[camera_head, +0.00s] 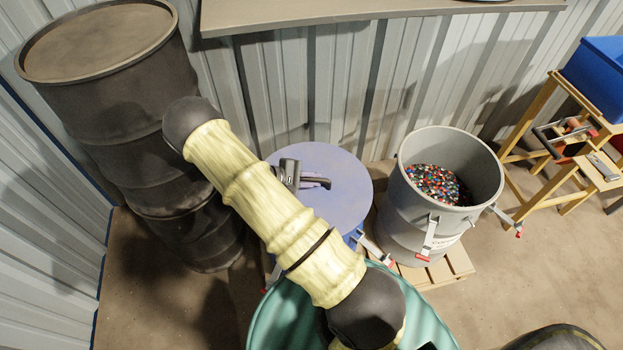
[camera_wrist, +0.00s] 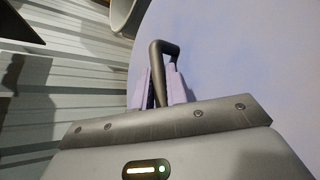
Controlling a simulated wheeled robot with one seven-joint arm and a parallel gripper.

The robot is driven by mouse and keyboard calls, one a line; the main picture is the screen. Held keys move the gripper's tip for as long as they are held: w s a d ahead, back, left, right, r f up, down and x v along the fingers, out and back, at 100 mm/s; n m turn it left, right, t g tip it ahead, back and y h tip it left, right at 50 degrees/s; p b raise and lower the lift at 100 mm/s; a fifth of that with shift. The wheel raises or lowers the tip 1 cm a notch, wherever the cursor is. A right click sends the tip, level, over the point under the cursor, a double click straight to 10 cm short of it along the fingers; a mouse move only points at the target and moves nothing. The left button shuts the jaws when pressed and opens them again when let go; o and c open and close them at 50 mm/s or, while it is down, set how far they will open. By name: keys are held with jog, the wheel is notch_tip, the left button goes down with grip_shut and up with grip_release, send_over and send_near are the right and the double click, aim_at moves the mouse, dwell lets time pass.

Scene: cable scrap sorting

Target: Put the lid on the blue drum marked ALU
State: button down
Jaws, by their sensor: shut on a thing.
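The round blue lid (camera_head: 345,205) lies over the place of the blue drum, behind my arm. It fills the right of the wrist view (camera_wrist: 250,60). Its dark bent handle (camera_wrist: 165,48) stands up between the fingers of my gripper (camera_wrist: 162,85), which is shut on it. In the head view my gripper (camera_head: 312,183) is over the lid's middle, partly hidden by my arm. The drum itself is almost wholly hidden under the lid and arm, and its ALU mark does not show. I cannot tell whether the lid touches the rim.
A grey open drum (camera_head: 395,215) with coloured granules and red-tipped clamps stands close on the right, on a wooden pallet (camera_head: 455,264). A teal container (camera_head: 270,325) is in front. Stacked black drums (camera_head: 120,125) stand left. A shelf (camera_head: 300,12) runs along the wall behind.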

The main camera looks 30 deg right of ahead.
dwell(0.5)
jog(key=c, duration=1.3)
grip_release()
jog(key=shift+a, duration=0.1)
jog(key=shift+w+a+r, duration=0.15)
jog(key=shift+a+r, duration=0.05)
jog(key=shift+a, duration=0.3)
jog(key=v, duration=1.6)
jog(key=shift+a+r+b, duration=0.1)
jog(key=shift+r+b, duration=0.05)
jog(key=shift+b, duration=0.15)
